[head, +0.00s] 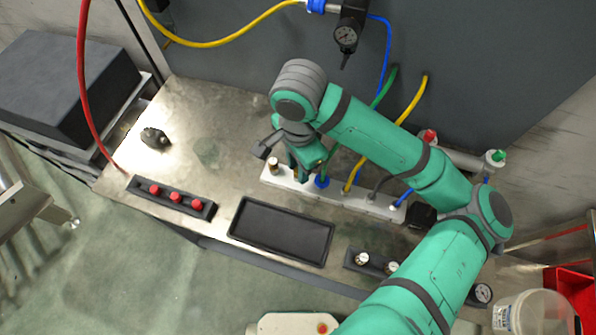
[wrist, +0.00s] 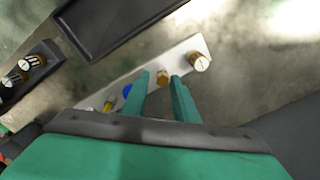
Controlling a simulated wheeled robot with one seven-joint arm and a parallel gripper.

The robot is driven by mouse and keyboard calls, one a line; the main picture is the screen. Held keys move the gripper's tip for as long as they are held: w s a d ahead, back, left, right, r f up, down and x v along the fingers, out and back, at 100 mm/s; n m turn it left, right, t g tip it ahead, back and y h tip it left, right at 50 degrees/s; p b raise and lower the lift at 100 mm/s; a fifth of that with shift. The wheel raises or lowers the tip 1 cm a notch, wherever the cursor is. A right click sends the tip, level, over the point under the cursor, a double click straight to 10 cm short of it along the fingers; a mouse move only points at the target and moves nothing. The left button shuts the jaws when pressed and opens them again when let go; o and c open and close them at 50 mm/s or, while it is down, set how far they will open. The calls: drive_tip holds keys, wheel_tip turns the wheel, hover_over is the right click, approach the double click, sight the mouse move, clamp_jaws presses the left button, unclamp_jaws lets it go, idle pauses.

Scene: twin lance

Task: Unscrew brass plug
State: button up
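A white manifold bar (head: 334,196) lies on the metal bench and also shows in the wrist view (wrist: 192,46). A brass fitting (wrist: 163,77) on it appears between my two fingertips in the wrist view. A second brass fitting with a white top (wrist: 199,62) stands at the bar's end, outside my fingers; it also shows in the head view (head: 273,164). My gripper (head: 304,178) is above the bar, pointing down. In the wrist view its green fingers (wrist: 160,80) are apart, with gaps beside the brass fitting. Contact cannot be told.
A blue fitting (head: 321,182) and several hoses sit along the bar beside my gripper. A black tray (head: 240,232) lies in front. A block with red knobs (head: 205,208) is at left, and a block with white-topped knobs (head: 352,264) is at right. Bench at back left is mostly clear.

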clamp_jaws()
drive_tip(key=n, duration=0.3)
drive_tip(key=shift+s+n, duration=0.1)
drive_tip(key=shift+n, duration=0.2)
drive_tip(key=shift+r, duration=0.7)
idle(0.6)
drive_tip(key=shift+r, duration=1.5)
